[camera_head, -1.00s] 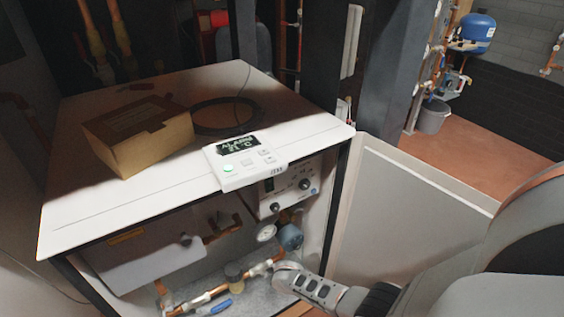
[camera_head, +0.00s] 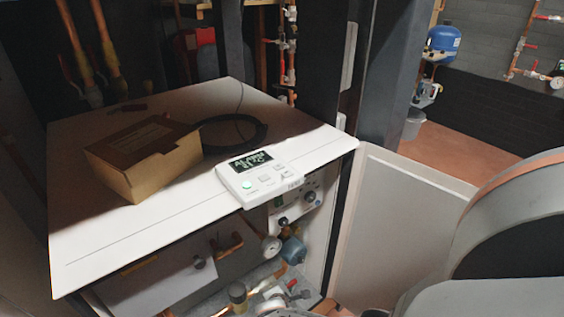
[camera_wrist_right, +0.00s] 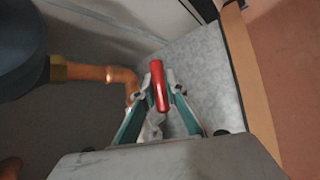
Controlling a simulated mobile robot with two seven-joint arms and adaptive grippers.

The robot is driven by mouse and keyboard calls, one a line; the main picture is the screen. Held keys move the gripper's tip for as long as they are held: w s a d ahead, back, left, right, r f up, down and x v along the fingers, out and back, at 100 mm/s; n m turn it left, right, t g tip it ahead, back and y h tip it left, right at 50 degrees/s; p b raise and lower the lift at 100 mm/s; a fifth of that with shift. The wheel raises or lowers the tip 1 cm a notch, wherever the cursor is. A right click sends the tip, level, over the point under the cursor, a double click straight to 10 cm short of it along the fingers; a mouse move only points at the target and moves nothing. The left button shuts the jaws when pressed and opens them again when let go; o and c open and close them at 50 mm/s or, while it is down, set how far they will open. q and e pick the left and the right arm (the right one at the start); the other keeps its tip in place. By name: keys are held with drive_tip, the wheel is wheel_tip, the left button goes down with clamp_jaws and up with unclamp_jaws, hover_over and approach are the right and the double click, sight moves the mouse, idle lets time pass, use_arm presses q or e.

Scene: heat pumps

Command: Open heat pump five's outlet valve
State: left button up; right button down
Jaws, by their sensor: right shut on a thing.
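In the right wrist view, my right gripper (camera_wrist_right: 159,98) is shut on a red valve handle (camera_wrist_right: 157,76), its green-lined fingers on either side of it. The handle stands out beyond the fingertips. A copper elbow pipe (camera_wrist_right: 115,75) runs in from the left to the valve, whose body is mostly hidden. In the head view, the red handle (camera_head: 292,284) shows low inside the open heat pump (camera_head: 90,240), at the right end of the pipework. The gripper itself is mostly cut off by the bottom edge there. I cannot read the pump's number. My left gripper is not in view.
A display panel (camera_head: 259,176) reading an alarm sits on the pump's front edge. A cardboard box (camera_head: 143,160) and a black cable coil (camera_head: 232,133) lie on top. A gauge (camera_head: 271,247) and blue part (camera_head: 293,250) are above the valve. A white panel (camera_head: 400,215) stands right.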

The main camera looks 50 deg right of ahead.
drive_tip(key=shift+d+r, duration=0.15)
idle(0.4)
drive_tip(key=c, duration=2)
unclamp_jaws()
